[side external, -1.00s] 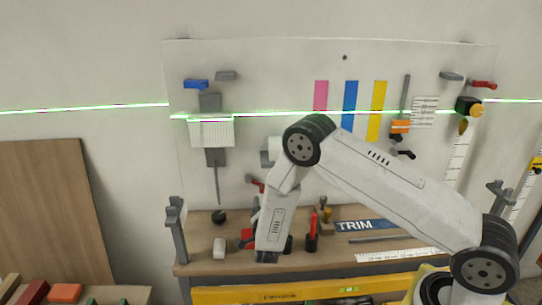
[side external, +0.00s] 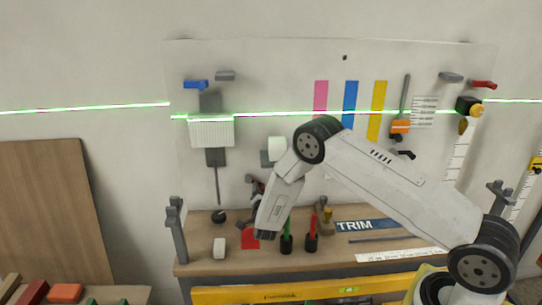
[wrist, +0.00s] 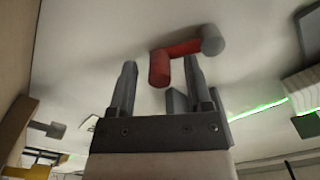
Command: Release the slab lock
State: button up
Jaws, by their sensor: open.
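A red lever (wrist: 178,52) with a rounded end and a grey pivot (wrist: 212,40) sticks out from the pale board in the wrist view. It is probably the lock handle; nothing labels it. My gripper (wrist: 159,68) is open, with one finger left of the red end and the other close to the lever's arm. I cannot tell whether either finger touches it. In the side view my gripper (side external: 257,187) is a small dark shape by the lower middle of the board, and I cannot make out the lever there.
A ribbed white block (side external: 211,132) hangs at left on a grey mount, crossed by a green laser line. A white roll (side external: 277,149) sits just above my gripper. Below, the wooden shelf (side external: 205,268) holds a red-handled tool (side external: 312,232), a green-handled tool (side external: 287,233) and small blocks.

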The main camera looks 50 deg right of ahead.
jog(key=shift+c, duration=0.3)
grip_shut()
jog(key=shift+r+n, duration=0.15)
jog(key=shift+n, duration=0.15)
jog(key=shift+s+d+r+n, duration=0.15)
jog(key=shift+r+n, duration=0.3)
jog(key=shift+n, duration=0.65)
jog(key=shift+r+n, duration=0.3)
jog(key=shift+n, duration=0.45)
jog(key=shift+r+n, duration=0.3)
jog(key=shift+n, duration=0.45)
jog(key=shift+o, duration=0.3)
grip_release()
jog(key=shift+s, duration=0.1)
